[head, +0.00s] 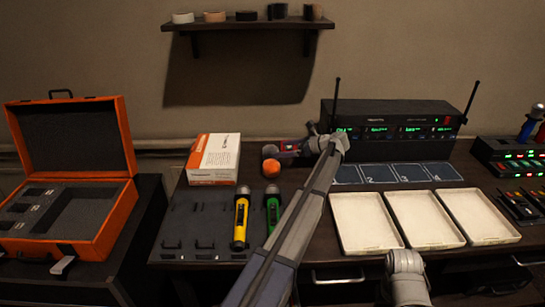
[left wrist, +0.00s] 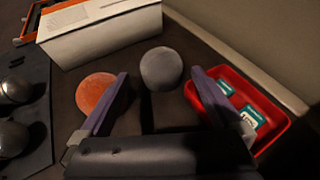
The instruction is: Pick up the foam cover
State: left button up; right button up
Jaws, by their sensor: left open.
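An orange round foam cover (head: 271,168) lies on the desk just behind the green microphone; it also shows in the left wrist view (left wrist: 97,92). A grey round foam cover (left wrist: 161,68) lies beside it, apart from it, nearer the wall. My left gripper (head: 285,152) reaches in over the desk by the covers. In the left wrist view its two fingers (left wrist: 165,90) are spread and empty. The grey cover shows between and beyond them, and the orange one shows just outside the left finger. My right gripper is out of sight; only part of my right arm shows at the bottom.
A white and orange box (head: 214,160) stands left of the covers. A red tray (left wrist: 270,125) with small green-and-white packs sits by the right finger. Yellow (head: 240,222) and green (head: 272,212) microphones lie on a dark holder. Three white trays (head: 365,222) stand at the right.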

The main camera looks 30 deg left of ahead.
aim_at(277, 150)
pick_arm(q)
jog(key=shift+b+x, duration=0.55)
jog(key=shift+x, duration=0.75)
jog(key=shift+a+f, duration=0.2)
jog(key=shift+a, duration=0.05)
jog(key=b+x, duration=0.2)
jog(key=x, duration=0.2)
jog(key=shift+w+a+f, duration=0.15)
jog(key=shift+a+f, duration=0.05)
jog(key=shift+f, duration=0.05)
jog(key=c, duration=1.2)
jog(key=shift+o, duration=0.2)
jog(key=shift+r, duration=0.1)
notch_tip(277, 150, up, 19)
jog(key=p, duration=1.8)
